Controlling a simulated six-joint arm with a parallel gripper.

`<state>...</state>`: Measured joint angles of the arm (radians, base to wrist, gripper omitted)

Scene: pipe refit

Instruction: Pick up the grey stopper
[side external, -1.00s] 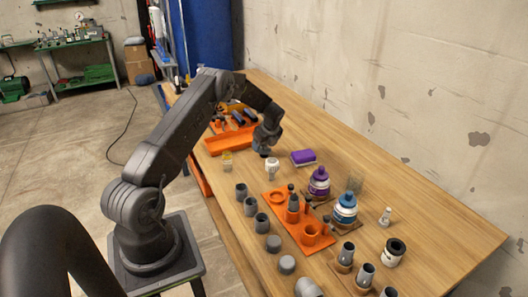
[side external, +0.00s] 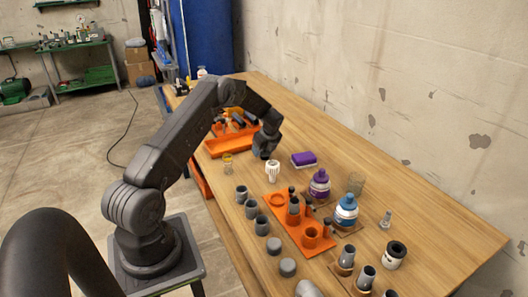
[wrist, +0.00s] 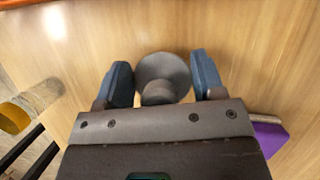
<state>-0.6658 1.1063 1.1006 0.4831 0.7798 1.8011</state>
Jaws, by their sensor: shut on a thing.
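The grey stopper (wrist: 163,68) shows in the wrist view as a round grey disc with a smaller knob nearer the camera. My gripper (wrist: 162,82) has its two blue fingers on either side of it and is shut on it. In the side view my gripper (side external: 264,154) points down low over the far part of the wooden table, in front of the orange tray. The stopper is hidden there by the fingers, and I cannot tell whether it touches the table.
A purple sponge-like block (side external: 303,159) lies to the right of my gripper and a white fitting (side external: 272,171) stands just in front. The orange tray (side external: 226,146) with tools is behind. Nearer are an orange rack (side external: 318,247), bottles and several grey pipe pieces.

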